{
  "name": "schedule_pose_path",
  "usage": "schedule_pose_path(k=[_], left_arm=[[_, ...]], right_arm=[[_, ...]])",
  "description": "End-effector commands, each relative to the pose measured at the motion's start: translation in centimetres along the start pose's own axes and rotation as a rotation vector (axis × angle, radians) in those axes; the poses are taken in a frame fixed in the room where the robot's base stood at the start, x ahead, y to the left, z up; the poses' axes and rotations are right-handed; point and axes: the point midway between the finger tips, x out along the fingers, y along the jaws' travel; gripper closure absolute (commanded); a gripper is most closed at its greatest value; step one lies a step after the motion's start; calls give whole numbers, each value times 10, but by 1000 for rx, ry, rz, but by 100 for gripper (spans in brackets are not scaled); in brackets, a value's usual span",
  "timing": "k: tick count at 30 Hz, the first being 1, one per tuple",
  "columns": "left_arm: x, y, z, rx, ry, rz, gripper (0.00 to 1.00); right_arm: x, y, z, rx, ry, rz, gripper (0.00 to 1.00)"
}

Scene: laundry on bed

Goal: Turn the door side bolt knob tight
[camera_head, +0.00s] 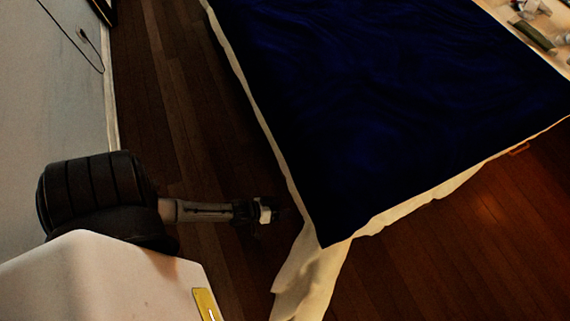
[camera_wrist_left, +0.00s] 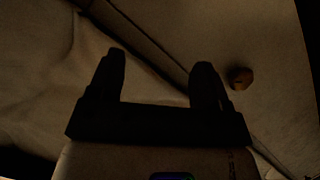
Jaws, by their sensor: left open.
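A small round brownish knob (camera_wrist_left: 240,77) shows in the left wrist view on a pale panel, just right of my gripper's right finger. My left gripper (camera_wrist_left: 158,62) is open there, and nothing is seen held between its fingers. The knob is outside the jaws; I cannot tell whether the finger touches it. In the head view my left gripper (camera_head: 283,213) is low beside the bed's near corner, dark against the floor. The knob is not visible in the head view. My right gripper is not in view.
The bed has a dark blue cover (camera_head: 380,110) over a pale hanging sheet (camera_head: 312,270). Pale cloth (camera_wrist_left: 45,95) fills the left of the wrist view. Wooden floor (camera_head: 180,90) lies open between the bed and the wall (camera_head: 55,90). Small items (camera_head: 535,35) lie at top right.

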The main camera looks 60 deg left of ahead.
Motion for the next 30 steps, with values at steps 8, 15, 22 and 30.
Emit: schedule_pose_path(k=[8,15,22,30], left_arm=[[-18,-124,16,-81,267,59,29],[-40,-166,7,-90,388,104,29],[-30,-171,-3,-90,417,120,29],[16,-167,-22,-90,418,120,29]], right_arm=[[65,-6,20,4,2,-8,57],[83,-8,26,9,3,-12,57],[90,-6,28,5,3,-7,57],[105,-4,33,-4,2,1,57]])
